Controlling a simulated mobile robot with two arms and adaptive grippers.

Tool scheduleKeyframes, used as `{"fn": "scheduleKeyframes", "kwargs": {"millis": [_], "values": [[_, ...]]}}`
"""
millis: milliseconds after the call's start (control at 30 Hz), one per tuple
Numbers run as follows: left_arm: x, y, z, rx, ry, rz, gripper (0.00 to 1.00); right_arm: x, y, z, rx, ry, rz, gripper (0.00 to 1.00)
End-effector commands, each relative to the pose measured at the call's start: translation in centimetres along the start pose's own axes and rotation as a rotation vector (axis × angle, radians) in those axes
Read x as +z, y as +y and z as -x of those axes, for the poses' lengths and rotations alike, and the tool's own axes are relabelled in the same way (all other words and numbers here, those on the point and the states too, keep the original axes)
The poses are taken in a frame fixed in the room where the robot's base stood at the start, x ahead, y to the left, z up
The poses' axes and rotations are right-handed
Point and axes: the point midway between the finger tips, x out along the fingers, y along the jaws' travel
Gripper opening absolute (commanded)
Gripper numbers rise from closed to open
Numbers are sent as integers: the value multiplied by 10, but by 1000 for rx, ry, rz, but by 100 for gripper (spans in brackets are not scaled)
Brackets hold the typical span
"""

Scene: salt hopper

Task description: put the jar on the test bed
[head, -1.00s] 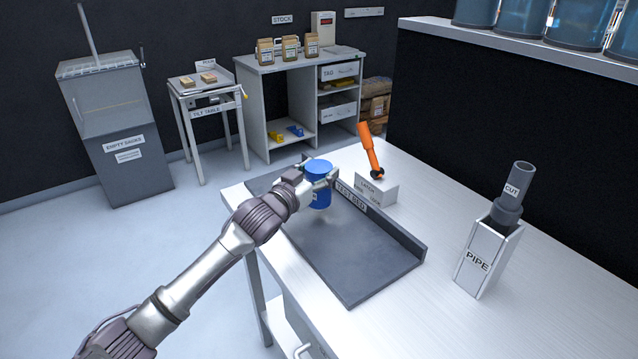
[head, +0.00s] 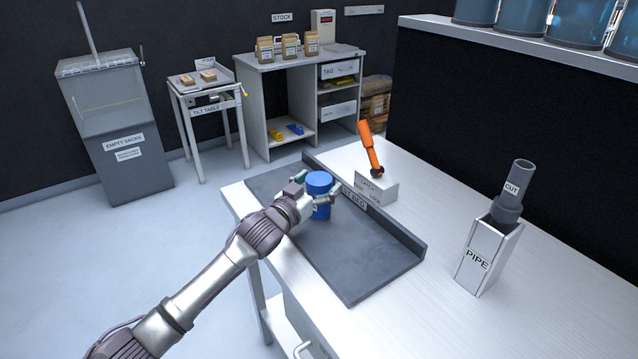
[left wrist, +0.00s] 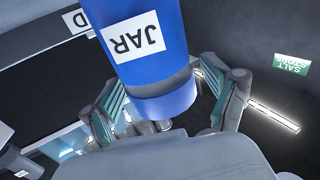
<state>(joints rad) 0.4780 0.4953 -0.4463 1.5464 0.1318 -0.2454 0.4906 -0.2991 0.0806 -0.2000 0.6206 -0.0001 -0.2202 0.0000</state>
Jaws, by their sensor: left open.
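The blue jar (head: 319,187) stands upright on the grey test bed (head: 352,270), near its raised, labelled back edge. In the left wrist view the jar (left wrist: 150,75) shows its white label, between the two fingers. My left gripper (head: 316,192) is open, with one finger on each side of the jar. The left wrist view shows the open gripper (left wrist: 165,112) with a gap beside the jar at the right finger. The jar's underside is hidden. My right gripper is not in view.
An orange-handled lever on a white block (head: 376,188) stands just behind the bed. A pipe holder (head: 482,262) stands at the right of the table. The white table top (head: 400,320) is clear in front. A tilt table (head: 207,100) and shelves stand farther back.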

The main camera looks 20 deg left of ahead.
Motion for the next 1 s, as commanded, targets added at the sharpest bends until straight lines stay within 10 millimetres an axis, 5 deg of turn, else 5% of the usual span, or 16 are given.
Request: {"fn": "scheduleKeyframes", "kwargs": {"millis": [267, 700, 1000], "values": [[-1, 0, 9, 0, -2, -1, 87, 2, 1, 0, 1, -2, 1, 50], [-1, 0, 97, 0, -2, 0, 87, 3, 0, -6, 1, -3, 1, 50], [-3, 0, 120, 0, 0, 0, 87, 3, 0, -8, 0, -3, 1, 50]]}}
